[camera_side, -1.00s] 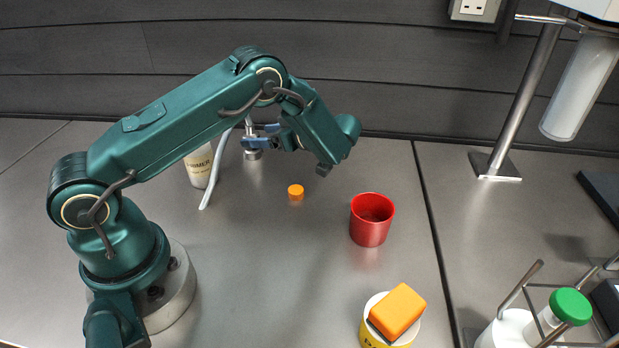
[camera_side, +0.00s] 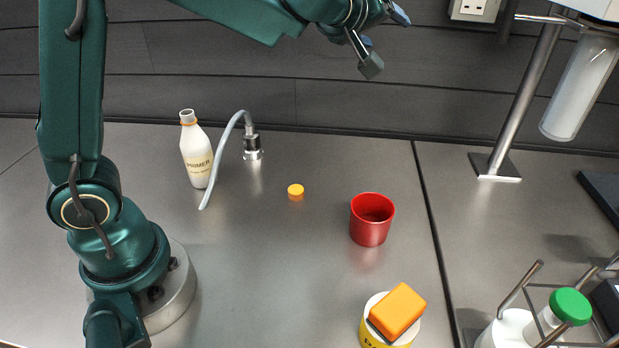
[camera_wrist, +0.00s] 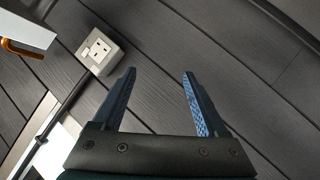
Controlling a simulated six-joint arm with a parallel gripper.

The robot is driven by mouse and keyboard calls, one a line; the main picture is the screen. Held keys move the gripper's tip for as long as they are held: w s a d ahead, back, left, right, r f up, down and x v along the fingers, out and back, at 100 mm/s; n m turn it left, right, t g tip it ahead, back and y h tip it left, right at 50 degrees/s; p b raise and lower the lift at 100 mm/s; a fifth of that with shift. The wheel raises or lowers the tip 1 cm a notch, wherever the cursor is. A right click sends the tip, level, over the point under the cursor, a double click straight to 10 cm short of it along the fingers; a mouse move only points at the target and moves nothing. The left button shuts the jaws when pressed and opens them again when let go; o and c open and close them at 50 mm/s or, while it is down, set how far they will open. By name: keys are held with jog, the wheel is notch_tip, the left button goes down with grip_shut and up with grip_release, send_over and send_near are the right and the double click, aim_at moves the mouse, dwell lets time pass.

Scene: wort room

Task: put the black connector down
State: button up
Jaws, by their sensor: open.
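No plainly black connector shows in either view. A silvery metal connector (camera_side: 252,148) stands upright on the steel worktop, with a pale grey hose (camera_side: 226,142) arching from its top and down to the left. Its finish looks like metal rather than black. My gripper (camera_side: 385,40) is high above the worktop, up and to the right of the connector and well apart from it. In the wrist view the two blue-padded fingers of my gripper (camera_wrist: 159,73) are spread, with nothing between them and the dark wall behind.
A white bottle labelled PRIMER (camera_side: 197,155) stands left of the hose. An orange cap (camera_side: 296,190) and a red cup (camera_side: 371,222) are to the right. An orange block (camera_side: 397,312) sits on a yellow-and-white tub (camera_side: 374,338) in front. A wall socket (camera_wrist: 99,50) shows.

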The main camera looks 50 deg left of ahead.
jog(key=s+d+f+m+g+h, duration=0.1)
jog(key=s+d+m+h, duration=0.3)
jog(key=s, duration=0.4)
jog(key=s+d+m+g+h, duration=0.2)
jog(key=s+d+m, duration=0.25)
jog(key=s, duration=0.25)
jog(key=s+a+f+m+g+y, duration=0.1)
jog(key=s+a+f+g, duration=0.1)
jog(key=s+f, duration=0.3)
jog(key=s+a+f+m+g+y, duration=0.1)
jog(key=s+f, duration=0.4)
jog(key=s, duration=0.5)
jog(key=shift+s+a+g, duration=0.25)
jog(key=shift+a+g, duration=0.2)
jog(key=shift+g, duration=0.45)
jog(key=shift+m, duration=0.25)
